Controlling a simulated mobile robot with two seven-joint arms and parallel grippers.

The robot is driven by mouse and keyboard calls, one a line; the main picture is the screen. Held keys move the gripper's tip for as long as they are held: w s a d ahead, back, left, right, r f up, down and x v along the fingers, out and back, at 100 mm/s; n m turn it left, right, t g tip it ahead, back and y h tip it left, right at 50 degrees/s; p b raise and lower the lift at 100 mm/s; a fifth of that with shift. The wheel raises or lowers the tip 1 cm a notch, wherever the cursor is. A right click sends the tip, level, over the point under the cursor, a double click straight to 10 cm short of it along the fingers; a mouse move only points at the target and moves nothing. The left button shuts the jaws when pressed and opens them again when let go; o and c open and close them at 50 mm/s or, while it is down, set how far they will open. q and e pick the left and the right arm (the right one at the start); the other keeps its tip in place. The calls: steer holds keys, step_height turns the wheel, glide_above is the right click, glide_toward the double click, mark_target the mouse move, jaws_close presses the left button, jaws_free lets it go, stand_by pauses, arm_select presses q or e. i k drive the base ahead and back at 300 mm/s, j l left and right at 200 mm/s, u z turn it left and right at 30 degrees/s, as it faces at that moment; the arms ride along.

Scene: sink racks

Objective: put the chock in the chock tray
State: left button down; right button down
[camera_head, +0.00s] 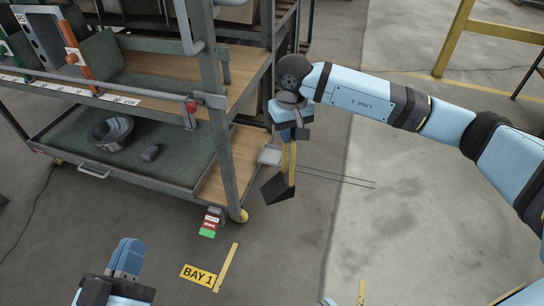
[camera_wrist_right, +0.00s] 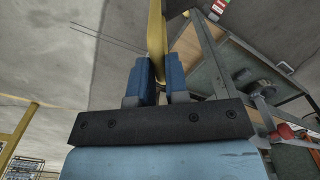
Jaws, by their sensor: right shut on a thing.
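The chock (camera_head: 277,188) is a dark wedge with a yellow handle, hanging in the air beside the rack's right end. My right gripper (camera_head: 288,134) is shut on the handle's upper part.
The wheeled rack (camera_head: 216,120) fills the upper left. Floor right of the rack is clear.

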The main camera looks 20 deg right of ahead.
mark_target(273, 156)
steer(key=i+l+u, duration=0.1)
steer(key=i+l, duration=0.3)
steer(key=l, duration=0.25)
steer(key=i+l+u, duration=0.15)
steer(key=i+l, duration=0.2)
steer(key=l, duration=0.3)
steer(key=i+l+u, duration=0.15)
steer(key=l, duration=0.2)
steer(key=i+l, duration=0.2)
steer(key=l, duration=0.15)
steer(key=u, duration=0.05)
